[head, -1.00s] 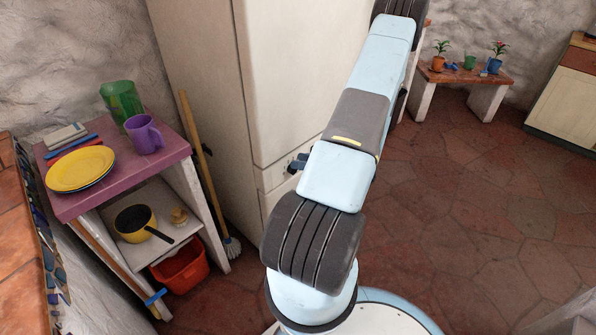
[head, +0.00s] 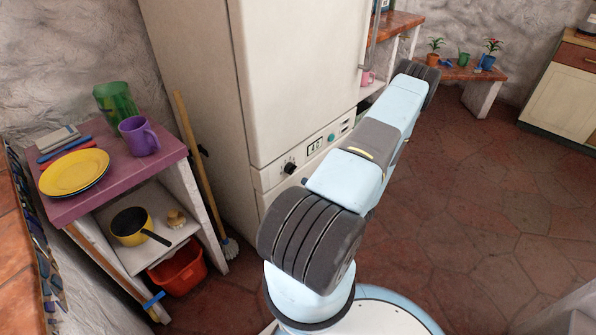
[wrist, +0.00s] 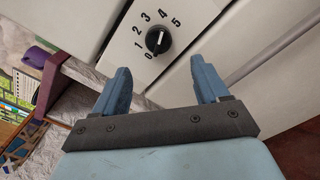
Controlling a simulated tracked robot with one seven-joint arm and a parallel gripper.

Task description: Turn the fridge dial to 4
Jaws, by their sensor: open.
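The fridge dial (wrist: 157,40) is a round black knob on a white panel, with the numbers 0 to 5 printed around it. It also shows in the head view as a small dark knob (head: 290,168) on the fridge's front strip. A pale mark on the knob seems to point up towards 4, but it is too small to be sure. My gripper (wrist: 159,66) is open, its two blue fingers apart and empty. The dial appears beyond the gap between the fingertips, clear of both.
The white fridge (head: 300,70) has a small display (head: 314,147) right of the dial. A broom (head: 193,150) leans beside it. A purple-topped shelf (head: 85,200) holding dishes stands at left. The tiled floor at right (head: 470,200) is clear.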

